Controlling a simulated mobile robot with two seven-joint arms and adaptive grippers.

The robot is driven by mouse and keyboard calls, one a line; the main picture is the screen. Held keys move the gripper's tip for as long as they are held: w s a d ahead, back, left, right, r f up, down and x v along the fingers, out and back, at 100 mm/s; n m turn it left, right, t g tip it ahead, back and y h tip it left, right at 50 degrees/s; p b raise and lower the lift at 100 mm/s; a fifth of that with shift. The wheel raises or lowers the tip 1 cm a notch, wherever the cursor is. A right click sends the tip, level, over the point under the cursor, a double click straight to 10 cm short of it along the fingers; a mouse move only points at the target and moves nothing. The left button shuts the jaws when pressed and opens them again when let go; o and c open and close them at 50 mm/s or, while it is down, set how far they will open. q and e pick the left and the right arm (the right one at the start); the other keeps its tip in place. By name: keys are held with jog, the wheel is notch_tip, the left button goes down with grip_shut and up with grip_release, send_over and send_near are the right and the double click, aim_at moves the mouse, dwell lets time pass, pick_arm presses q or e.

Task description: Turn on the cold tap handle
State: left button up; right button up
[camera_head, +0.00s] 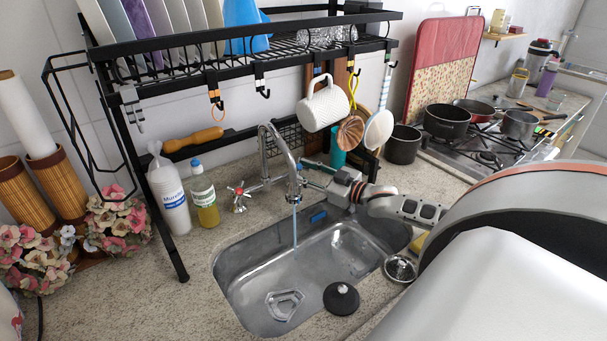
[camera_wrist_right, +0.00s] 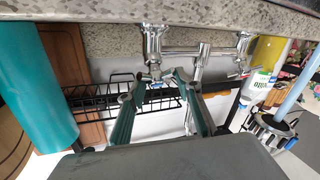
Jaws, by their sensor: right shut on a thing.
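The chrome tap (camera_head: 275,140) stands behind the sink, and a thin pale-blue stream (camera_head: 295,228) runs from its spout into the basin. The left handle (camera_head: 239,197) has a red mark and stands clear of my grippers. My right gripper (camera_head: 318,177) reaches in from the right at the tap's right side and largely hides the cold handle there. In the wrist view, the fingers of my right gripper (camera_wrist_right: 158,80) close around the small chrome cold handle (camera_wrist_right: 154,70) below its valve post. My left gripper is not in view.
The steel sink (camera_head: 240,285) has a dark round stopper (camera_head: 341,298) at its front rim. A black rack (camera_head: 240,50) stands over the counter with a hanging white mug (camera_head: 322,105). Bottles (camera_head: 170,195) stand left of the tap. Pots (camera_head: 446,121) sit at the right.

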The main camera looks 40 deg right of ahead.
jog(key=shift+d+f+n+g+y+b, duration=0.2)
jog(key=shift+n+g+y+b, duration=0.3)
jog(key=shift+n, duration=0.5)
jog(key=shift+n+y+b, duration=0.5)
jog(key=shift+n+g+y+b, duration=0.3)
jog(key=shift+n+b, duration=0.1)
jog(key=shift+b, duration=0.05)
jog(key=shift+d+n+g+y+b, duration=0.15)
jog(key=shift+n+g+y+b, duration=0.7)
jog(key=shift+n+b, duration=0.65)
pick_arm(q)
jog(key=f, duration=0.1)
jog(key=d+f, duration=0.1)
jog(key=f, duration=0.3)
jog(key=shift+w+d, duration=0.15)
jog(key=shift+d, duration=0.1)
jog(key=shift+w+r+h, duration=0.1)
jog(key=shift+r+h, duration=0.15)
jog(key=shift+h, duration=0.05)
pick_arm(e)
jog(key=o, duration=1.1)
jog(key=shift+w+r, duration=0.1)
